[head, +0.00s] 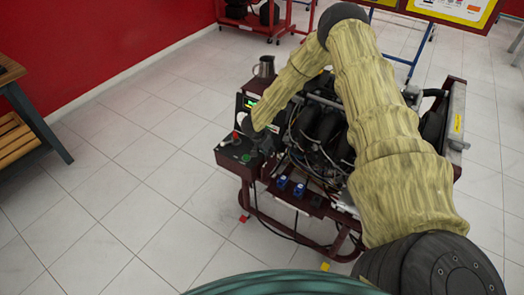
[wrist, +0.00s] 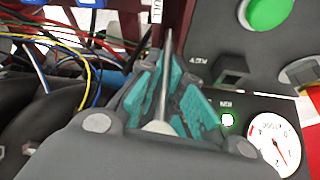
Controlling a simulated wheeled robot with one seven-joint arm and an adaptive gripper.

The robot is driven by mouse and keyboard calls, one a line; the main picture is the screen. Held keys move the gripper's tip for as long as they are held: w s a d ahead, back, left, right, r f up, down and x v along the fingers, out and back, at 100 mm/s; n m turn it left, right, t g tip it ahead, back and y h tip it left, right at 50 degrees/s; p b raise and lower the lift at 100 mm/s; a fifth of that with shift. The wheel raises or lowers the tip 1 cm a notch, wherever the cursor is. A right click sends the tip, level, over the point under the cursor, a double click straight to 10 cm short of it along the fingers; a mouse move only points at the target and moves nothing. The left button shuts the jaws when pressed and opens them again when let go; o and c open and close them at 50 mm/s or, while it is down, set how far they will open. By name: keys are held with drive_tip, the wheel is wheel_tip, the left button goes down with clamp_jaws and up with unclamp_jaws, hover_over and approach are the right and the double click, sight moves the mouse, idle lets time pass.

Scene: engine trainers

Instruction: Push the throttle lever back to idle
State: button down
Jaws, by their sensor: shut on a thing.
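In the wrist view the throttle lever (wrist: 165,78) is a thin metal rod with a pale rounded end towards the camera. It stands between the teal pads of my gripper (wrist: 167,95), which is shut on it. In the head view my gripper (head: 262,143) is down at the control panel (head: 232,151) on the left side of the engine trainer. The lever is hidden there behind my wrist and gripper. Its exact angle and any idle mark cannot be told.
Beside the lever are a green push button (wrist: 268,12), a lit green lamp (wrist: 228,120) and a round gauge (wrist: 274,143). Loose coloured wires (wrist: 60,50) run close on the left. A metal jug (head: 265,66) stands behind the panel. The floor left of the trainer is clear.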

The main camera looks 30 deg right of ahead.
drive_tip(key=shift+w+d, duration=0.15)
drive_tip(key=shift+d, duration=0.35)
drive_tip(key=shift+f, duration=0.1)
drive_tip(key=c, duration=1.6)
unclamp_jaws()
drive_tip(key=shift+w+f, duration=0.1)
drive_tip(key=shift+f, duration=0.05)
drive_tip(key=shift+o, duration=0.2)
drive_tip(key=shift+a, duration=0.1)
drive_tip(key=shift+a+r, duration=0.1)
drive_tip(key=shift+r, duration=0.1)
drive_tip(key=v, duration=1.1)
drive_tip(key=shift+r, duration=0.3)
drive_tip(key=shift+a, duration=0.1)
